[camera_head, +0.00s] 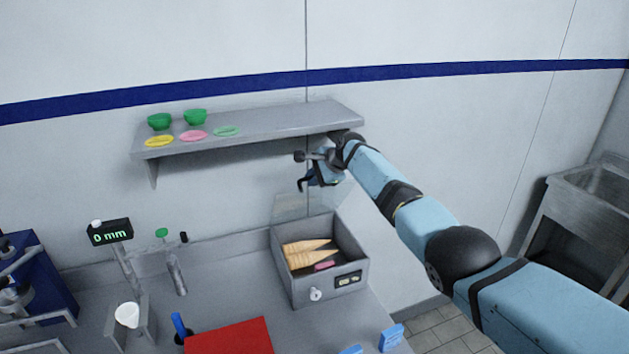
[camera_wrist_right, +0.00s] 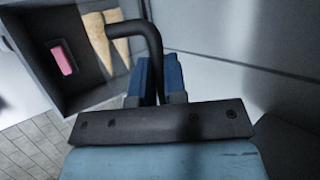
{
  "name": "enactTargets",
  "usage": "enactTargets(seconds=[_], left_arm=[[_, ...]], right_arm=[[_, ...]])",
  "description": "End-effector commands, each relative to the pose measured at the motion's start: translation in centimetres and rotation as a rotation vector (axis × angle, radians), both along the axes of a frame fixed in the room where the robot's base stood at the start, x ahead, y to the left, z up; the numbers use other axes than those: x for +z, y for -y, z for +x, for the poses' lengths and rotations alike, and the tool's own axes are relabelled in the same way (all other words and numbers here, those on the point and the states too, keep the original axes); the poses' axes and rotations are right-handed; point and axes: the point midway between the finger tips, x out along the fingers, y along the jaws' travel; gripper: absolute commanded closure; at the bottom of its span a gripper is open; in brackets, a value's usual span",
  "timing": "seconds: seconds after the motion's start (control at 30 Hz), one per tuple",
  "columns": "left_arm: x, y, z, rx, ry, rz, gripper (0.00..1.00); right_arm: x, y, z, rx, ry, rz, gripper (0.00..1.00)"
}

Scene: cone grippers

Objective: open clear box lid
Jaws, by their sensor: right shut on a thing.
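The grey box (camera_head: 284,268) stands on the counter with its top open and tan cones inside. Its clear lid (camera_head: 300,206) shows as a faint see-through panel, raised at the back of the box. My right gripper (camera_head: 322,176) is above the box's back edge, shut on a black bent handle (camera_head: 302,184). The handle also shows in the right wrist view (camera_wrist_right: 150,38), between the blue fingers (camera_wrist_right: 157,80). I cannot clearly see where the handle joins the lid. The box interior (camera_wrist_right: 82,72) shows in the wrist view. My left gripper is not in view.
A red board (camera_head: 230,337), a display post (camera_head: 110,233) and a white cup (camera_head: 127,315) are on the counter. A sink (camera_head: 590,187) stands far right.

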Motion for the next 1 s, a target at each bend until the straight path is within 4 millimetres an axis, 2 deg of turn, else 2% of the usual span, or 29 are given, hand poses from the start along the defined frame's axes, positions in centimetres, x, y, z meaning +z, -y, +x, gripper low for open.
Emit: enactTargets(seconds=[0.53, 0.57, 0.6, 1.0], left_arm=[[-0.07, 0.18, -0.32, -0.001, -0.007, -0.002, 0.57], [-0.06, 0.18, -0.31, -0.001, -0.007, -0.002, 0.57], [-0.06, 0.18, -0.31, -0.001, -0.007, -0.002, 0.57], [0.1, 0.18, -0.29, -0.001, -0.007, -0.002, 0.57]], right_arm=[[-0.09, 0.0, -0.05, 0.0, -0.024, -0.009, 1.0], [-0.09, 0.0, -0.05, 0.001, -0.024, -0.007, 0.83], [-0.09, -0.01, -0.04, 0.001, -0.024, -0.007, 0.79], [0.38, 0.27, -0.13, 0.001, -0.021, -0.006, 0.79]])
